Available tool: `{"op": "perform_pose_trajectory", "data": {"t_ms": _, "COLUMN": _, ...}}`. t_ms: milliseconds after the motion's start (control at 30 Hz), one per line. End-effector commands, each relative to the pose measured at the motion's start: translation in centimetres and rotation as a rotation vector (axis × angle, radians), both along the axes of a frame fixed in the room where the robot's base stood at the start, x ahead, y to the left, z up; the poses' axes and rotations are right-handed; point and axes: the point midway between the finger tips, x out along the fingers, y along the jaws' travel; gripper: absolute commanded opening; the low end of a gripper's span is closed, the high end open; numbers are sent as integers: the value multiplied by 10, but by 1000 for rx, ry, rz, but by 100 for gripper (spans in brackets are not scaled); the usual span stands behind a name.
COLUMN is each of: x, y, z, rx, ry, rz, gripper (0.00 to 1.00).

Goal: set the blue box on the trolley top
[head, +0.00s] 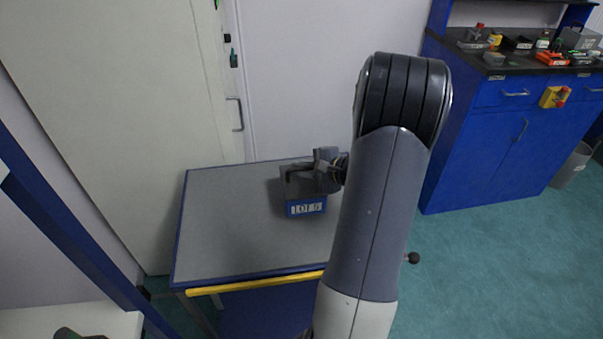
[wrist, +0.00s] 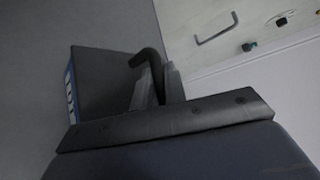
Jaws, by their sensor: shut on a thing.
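The blue box (head: 305,208) has a dark top and a white label on its front. It is at the trolley top in the head view, but I cannot tell whether it touches the surface. My gripper (head: 306,172) is over the box and shut on it. In the wrist view, my gripper (wrist: 158,88) is shut around the dark handle of the box (wrist: 98,85), whose blue, labelled side faces left. The trolley top (head: 225,225) is a grey surface with blue edges and a yellow front bar. My arm hides its right part.
The trolley top is clear to the left of the box. A pale door (head: 110,110) and wall stand behind it. A blue cabinet (head: 480,150) with a dark, cluttered worktop (head: 470,68) stands at the right. A blue post (head: 70,225) rises at the left.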

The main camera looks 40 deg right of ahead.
Motion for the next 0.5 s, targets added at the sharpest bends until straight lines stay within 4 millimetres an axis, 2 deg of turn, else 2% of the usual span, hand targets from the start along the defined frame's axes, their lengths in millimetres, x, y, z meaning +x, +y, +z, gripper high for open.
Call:
{"op": "perform_pose_trajectory", "data": {"t_ms": 167, "x": 0, "y": 0, "z": -15, "rx": 1, "ry": -3, "rz": 0, "gripper": 0}}
{"op": "perform_pose_trajectory", "data": {"t_ms": 500, "x": 0, "y": 0, "z": -17, "rx": -1, "ry": -3, "rz": 0, "gripper": 0}}
